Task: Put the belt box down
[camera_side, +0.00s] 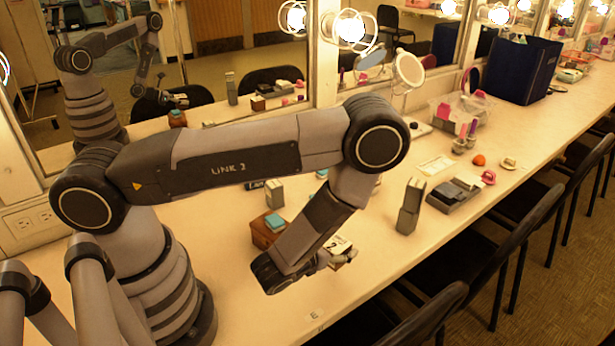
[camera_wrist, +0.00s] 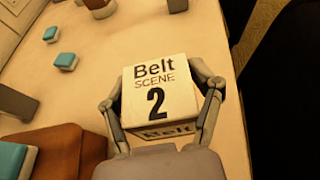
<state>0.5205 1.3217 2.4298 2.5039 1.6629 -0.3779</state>
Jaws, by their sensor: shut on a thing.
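The belt box is a small cream box marked "Belt SCENE 2" (camera_wrist: 158,88) in the wrist view. My gripper (camera_wrist: 160,95) is shut on it, with one finger on each side. In the side view the box (camera_side: 340,248) shows partly at the end of my gripper (camera_side: 328,258), above the counter near its front edge. I cannot tell whether its underside touches the counter.
A brown wooden box (camera_side: 265,232) with a teal block on it stands close behind my gripper. A grey upright block (camera_side: 410,206) stands to the right, with a dark flat case (camera_side: 454,194) beyond it. Chairs line the counter's front edge (camera_side: 375,283).

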